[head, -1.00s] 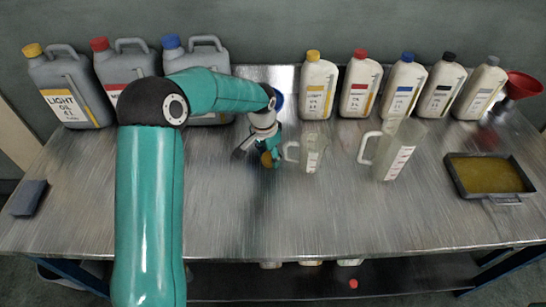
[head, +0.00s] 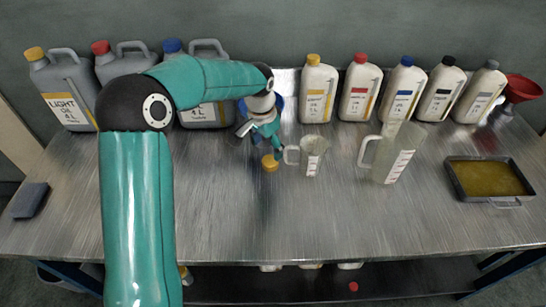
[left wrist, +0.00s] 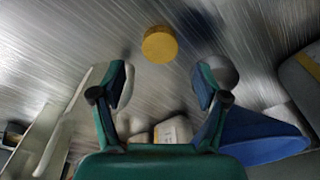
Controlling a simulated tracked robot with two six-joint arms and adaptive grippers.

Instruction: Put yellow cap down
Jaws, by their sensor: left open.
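The yellow cap (head: 270,162) lies on the metal table, left of the small measuring jug. In the left wrist view the yellow cap (left wrist: 160,45) sits beyond the fingertips, apart from both. My left gripper (head: 265,141) is just above and behind the cap, pointing down. In the left wrist view its two fingers (left wrist: 161,82) are spread wide with nothing between them. My right gripper is in neither view.
A small measuring jug (head: 311,157) and a larger one (head: 392,158) stand right of the cap. Several oil bottles line the back. A blue funnel (left wrist: 262,137) is close to my left gripper. An oil tray (head: 493,200) is at right. The front table is clear.

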